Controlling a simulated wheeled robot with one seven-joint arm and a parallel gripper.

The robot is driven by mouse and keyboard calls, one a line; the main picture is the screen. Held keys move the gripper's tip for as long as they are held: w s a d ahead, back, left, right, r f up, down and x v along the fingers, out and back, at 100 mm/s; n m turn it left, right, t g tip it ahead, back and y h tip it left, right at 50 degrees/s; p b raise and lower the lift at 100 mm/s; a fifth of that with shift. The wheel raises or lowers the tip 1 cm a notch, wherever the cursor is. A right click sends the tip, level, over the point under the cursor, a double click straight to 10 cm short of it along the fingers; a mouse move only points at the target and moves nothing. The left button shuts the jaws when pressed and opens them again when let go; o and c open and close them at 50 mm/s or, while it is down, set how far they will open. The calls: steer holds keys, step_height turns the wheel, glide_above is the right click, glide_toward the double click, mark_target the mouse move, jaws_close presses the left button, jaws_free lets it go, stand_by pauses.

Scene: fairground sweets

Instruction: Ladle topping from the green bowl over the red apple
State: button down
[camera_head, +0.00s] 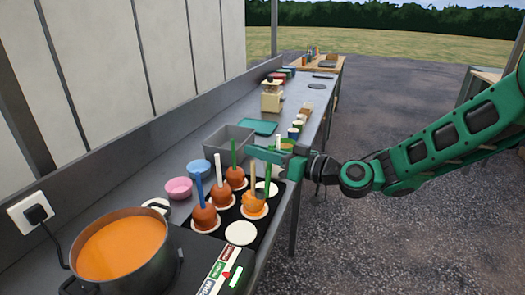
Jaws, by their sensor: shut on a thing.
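My gripper (268,161) reaches in from the right over the far right part of the black mat (211,234). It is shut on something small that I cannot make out. A thin white upright piece (278,143) shows at the jaws; whether it is held is unclear. Several coated reddish-brown and orange apples on sticks stand on white discs, with blue (198,188), white (218,167), green (233,152) and yellow sticks. The orange apple (254,206) is just in front of the gripper. I cannot pick out a clearly red apple, a green bowl or a ladle.
A pot of orange liquid (123,248) stands at the front left. Pink (178,188) and blue (199,168) bowls stand beside the apples. A grey bin (229,141) and teal tray (260,127) lie behind. A white disc (240,233) near the front is bare.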

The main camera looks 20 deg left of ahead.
steer(key=shift+s+a+r+n, duration=0.1)
steer(key=shift+s+r+n, duration=0.4)
steer(key=shift+r, duration=0.35)
steer(key=shift+s+d+r+n, duration=0.1)
steer(key=shift+s+r+n, duration=0.4)
steer(key=shift+r, duration=0.3)
steer(key=shift+s+a+r+n, duration=0.1)
steer(key=shift+s+r+n, duration=0.3)
steer(key=shift+r+n, duration=0.35)
steer(key=shift+r, duration=0.1)
steer(key=shift+w, duration=0.1)
